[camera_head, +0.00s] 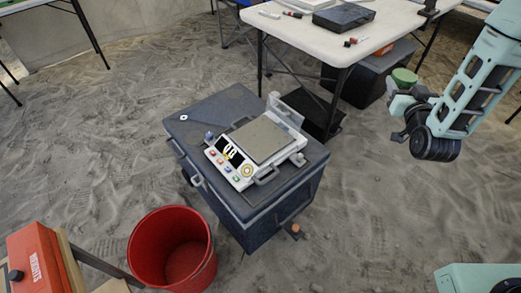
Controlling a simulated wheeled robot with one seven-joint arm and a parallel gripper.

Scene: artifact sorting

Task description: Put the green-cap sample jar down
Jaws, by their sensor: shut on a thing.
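The green-cap sample jar (404,77) is at the upper right, at the end of my arm. Its round green cap faces up toward the camera, and most of its body is hidden by my gripper. My gripper (398,93) is shut on the jar and holds it in the air, to the right of the dark crate and the scale. The fingertips are small in this view.
A dark crate (215,187) carries a scale (258,140) with a flat plate. A red bucket (150,240) stands in front of it. A white table (400,20) at the back holds markers and a dark case (344,16). Sandy floor right of the crate is clear.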

